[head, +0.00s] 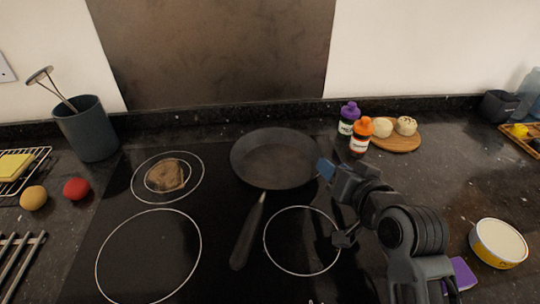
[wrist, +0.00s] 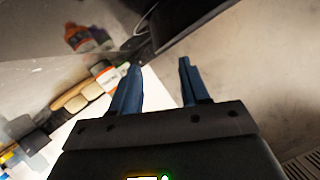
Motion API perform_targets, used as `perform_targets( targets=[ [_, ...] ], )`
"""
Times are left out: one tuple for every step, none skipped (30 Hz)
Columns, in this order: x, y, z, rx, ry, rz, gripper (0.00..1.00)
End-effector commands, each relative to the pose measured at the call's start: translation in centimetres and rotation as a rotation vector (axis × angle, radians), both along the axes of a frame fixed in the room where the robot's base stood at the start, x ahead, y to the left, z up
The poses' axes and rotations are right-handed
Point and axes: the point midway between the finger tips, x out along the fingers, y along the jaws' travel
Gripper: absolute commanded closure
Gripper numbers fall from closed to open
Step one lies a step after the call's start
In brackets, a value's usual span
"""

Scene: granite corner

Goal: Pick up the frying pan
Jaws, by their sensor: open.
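The frying pan (head: 276,157) is dark and round. It sits flat on the black glass cooktop near its back right burner, with its long handle (head: 248,232) pointing toward the front left. My gripper (head: 326,170) is just right of the pan's rim, with its blue fingertips toward the pan. In the wrist view my gripper (wrist: 161,78) shows two blue fingers spread apart with nothing between them. A dark curved part of the pan (wrist: 195,18) shows beyond the fingertips at the top of that view.
Orange-capped (head: 361,136) and purple-capped (head: 348,117) bottles stand behind my gripper, beside a round wooden board (head: 398,143) with pale buns. A utensil pot (head: 86,130) stands at the back left. A brown patch (head: 167,175) marks the back left burner.

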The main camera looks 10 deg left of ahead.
Motion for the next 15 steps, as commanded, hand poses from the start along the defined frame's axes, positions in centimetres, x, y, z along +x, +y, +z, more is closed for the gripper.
perform_targets(
  targets=[
    [0.3,0.2,-0.1,0.000,0.001,0.000,0.55],
    [0.5,0.3,-0.2,0.000,0.001,0.000,0.55],
    [0.9,0.4,-0.3,0.000,0.001,0.000,0.55],
    [1.2,0.6,-0.4,0.000,0.002,0.001,0.55],
    [1.5,0.7,-0.5,0.000,0.002,0.001,0.55],
    [1.8,0.8,-0.6,-0.001,0.000,0.001,0.55],
    [2.0,0.9,-0.8,0.000,0.001,0.000,0.55],
    [2.2,1.0,-0.8,-0.001,0.000,0.001,0.55],
    [2.5,1.2,-1.0,0.000,0.002,0.001,0.55],
    [2.7,1.2,-1.1,0.000,0.002,0.001,0.55],
    [3.0,1.3,-1.1,-0.001,0.000,0.001,0.55],
    [3.5,1.5,-1.3,-0.001,0.000,0.001,0.55],
    [3.9,1.7,-1.5,-0.001,0.001,0.001,0.55],
    [4.2,1.8,-1.7,0.000,0.002,0.001,0.55],
    [4.7,2.0,-1.9,-0.001,0.001,0.001,0.55]
  ],
)
